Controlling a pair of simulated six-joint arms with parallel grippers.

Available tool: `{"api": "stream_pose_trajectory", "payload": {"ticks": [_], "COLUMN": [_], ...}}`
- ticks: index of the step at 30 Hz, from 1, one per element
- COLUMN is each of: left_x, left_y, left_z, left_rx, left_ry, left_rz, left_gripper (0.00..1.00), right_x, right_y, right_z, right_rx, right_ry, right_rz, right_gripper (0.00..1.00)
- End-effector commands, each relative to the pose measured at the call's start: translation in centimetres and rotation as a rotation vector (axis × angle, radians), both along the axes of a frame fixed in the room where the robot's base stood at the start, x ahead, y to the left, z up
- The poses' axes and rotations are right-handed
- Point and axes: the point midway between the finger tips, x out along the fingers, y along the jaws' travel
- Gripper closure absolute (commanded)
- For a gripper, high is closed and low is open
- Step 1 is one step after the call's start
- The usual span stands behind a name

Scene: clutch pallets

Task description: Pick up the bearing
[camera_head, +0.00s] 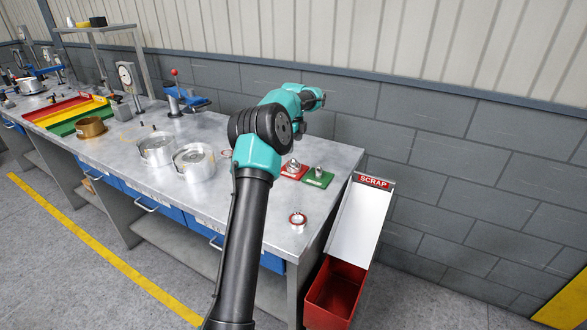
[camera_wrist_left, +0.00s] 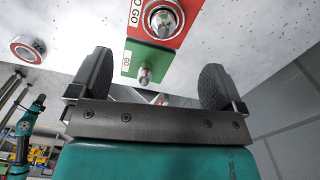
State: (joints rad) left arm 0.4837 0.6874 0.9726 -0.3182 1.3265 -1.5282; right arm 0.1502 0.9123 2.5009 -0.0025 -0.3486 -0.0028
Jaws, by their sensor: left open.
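The bearing (camera_head: 298,221), a small metal ring with a red band, lies flat on the bench top near its right front corner. It also shows in the left wrist view (camera_wrist_left: 27,49) at the upper left, outside the jaws. My left gripper (camera_wrist_left: 157,64) is open, with nothing seen held between its fingers. In the head view my left arm reaches up over the bench toward the wall, and I cannot make out the fingertips there. The bearing is apart from the gripper. My right gripper is not in view.
A red plate (camera_head: 286,175) and a green plate (camera_head: 325,182), each with a metal gauge, lie beyond the bearing. A scrap chute (camera_head: 354,222) with a red bin (camera_head: 335,292) stands right. Two silver round housings (camera_head: 194,163) (camera_head: 157,149) and a brass cup (camera_head: 90,129) are left.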

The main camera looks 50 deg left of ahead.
Motion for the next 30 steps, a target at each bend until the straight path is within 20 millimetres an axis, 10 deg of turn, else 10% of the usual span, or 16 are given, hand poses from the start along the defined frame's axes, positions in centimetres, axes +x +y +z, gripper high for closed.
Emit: {"api": "stream_pose_trajectory", "payload": {"ticks": [9,30], "left_x": [0.0,0.4], "left_y": [0.0,0.2], "left_z": [-4.7,-8.2], "left_rx": [0.000,-0.001], "left_ry": [0.000,0.002], "left_rz": [-0.001,-0.001], "left_gripper": [0.05,0.05], "right_x": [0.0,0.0], "right_y": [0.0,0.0], "right_z": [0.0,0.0], "right_rx": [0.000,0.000], "right_ry": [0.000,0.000], "right_rz": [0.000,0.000], "right_gripper": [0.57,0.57]}}
